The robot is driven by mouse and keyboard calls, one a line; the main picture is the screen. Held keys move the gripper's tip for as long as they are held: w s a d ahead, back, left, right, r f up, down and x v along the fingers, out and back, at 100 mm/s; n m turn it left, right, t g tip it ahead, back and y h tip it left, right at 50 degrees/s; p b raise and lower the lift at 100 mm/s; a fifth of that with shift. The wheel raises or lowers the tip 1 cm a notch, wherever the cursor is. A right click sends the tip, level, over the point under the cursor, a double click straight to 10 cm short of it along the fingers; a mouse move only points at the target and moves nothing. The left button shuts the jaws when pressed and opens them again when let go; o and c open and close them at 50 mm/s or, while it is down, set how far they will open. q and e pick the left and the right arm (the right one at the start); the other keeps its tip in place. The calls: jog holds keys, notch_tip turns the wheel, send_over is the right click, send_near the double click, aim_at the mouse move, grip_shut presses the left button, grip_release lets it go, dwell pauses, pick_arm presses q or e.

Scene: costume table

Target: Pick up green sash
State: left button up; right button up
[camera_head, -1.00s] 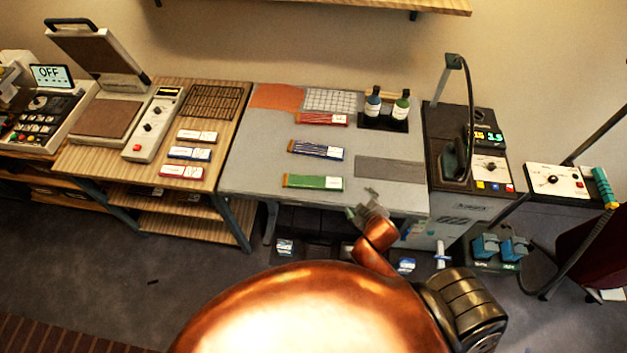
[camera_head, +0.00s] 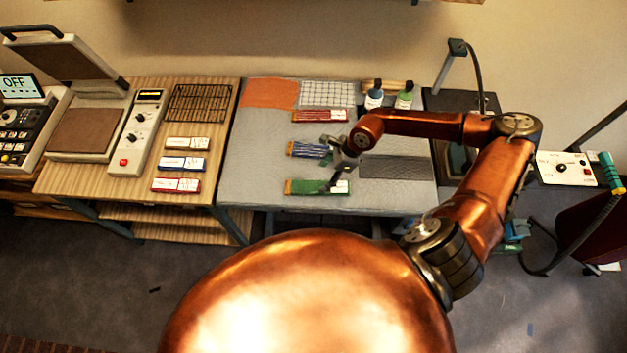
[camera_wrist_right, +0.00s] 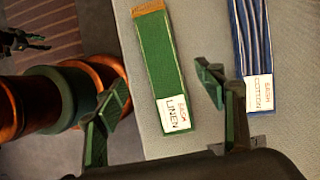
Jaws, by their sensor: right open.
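The green sash (camera_head: 308,187) lies flat near the front edge of the grey table (camera_head: 262,155). In the right wrist view the green sash (camera_wrist_right: 163,65) has a brown end and a white label reading "SASH LINEN". My right gripper (camera_head: 335,168) is over the table, just above the label end of the sash. In the right wrist view its two fingers (camera_wrist_right: 158,98) are apart, one on each side of the sash's line, with nothing between them that I can see held. A gripper-like part at the upper left of that view may be my left one; its state is unclear.
A blue striped sash (camera_head: 308,150) lies just behind the green one, and a red sash (camera_head: 320,115) farther back. Two bottles (camera_head: 374,98) stand at the back right. A dark grey mat (camera_head: 395,167) lies to the right. A wooden table (camera_head: 140,190) adjoins on the left.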

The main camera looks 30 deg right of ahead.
aim_at(318, 186)
notch_tip(318, 186, down, 2)
jog(key=shift+f, duration=0.15)
jog(key=p+x, duration=0.2)
jog(key=x, duration=0.2)
jog(key=shift+s+d+f, duration=0.1)
jog(key=shift+d+f, duration=0.05)
jog(key=shift+f, duration=0.55)
jog(key=c, duration=0.4)
pick_arm(q)
jog(key=shift+s+r, duration=0.25)
jog(key=shift+r, duration=0.25)
jog(key=shift+s+r, duration=0.2)
jog(key=shift+r, duration=0.3)
pick_arm(e)
jog(key=c, duration=0.9)
